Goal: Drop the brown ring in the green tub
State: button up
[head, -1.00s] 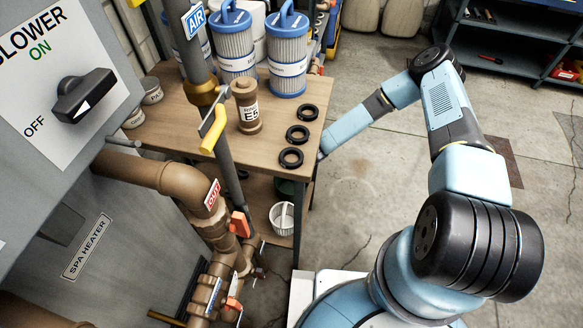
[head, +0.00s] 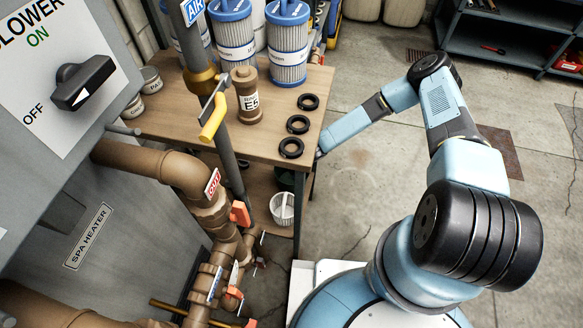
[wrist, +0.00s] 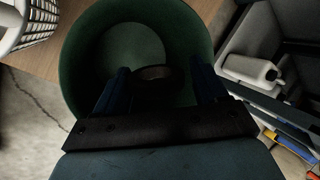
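The green tub (wrist: 82,57) fills the middle of the wrist view, its round mouth facing my camera. My gripper (wrist: 160,76) is over the tub's mouth, with its two dark blue fingers apart. A dark brownish ring (wrist: 154,72) spans the gap between the fingertips and appears gripped by them; it is in deep shadow and partly hidden. In the head view my gripper and the ring are hidden behind the workbench. Only a dark green sliver of the tub (head: 286,180) shows there under the bench edge.
A white slotted basket (head: 283,208) stands beside the tub, also at the wrist view's top left (wrist: 28,22). Several black rings, one of them nearest the edge (head: 291,148), lie on the wooden bench (head: 200,130). A grey bin (wrist: 275,35) with a white bottle (wrist: 252,70) is right of the tub.

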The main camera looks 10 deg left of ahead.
jog(key=o, duration=0.4)
jog(key=shift+c, duration=0.2)
jog(key=shift+r, duration=0.1)
jog(key=shift+r, duration=3.4)
jog(key=shift+d, duration=0.1)
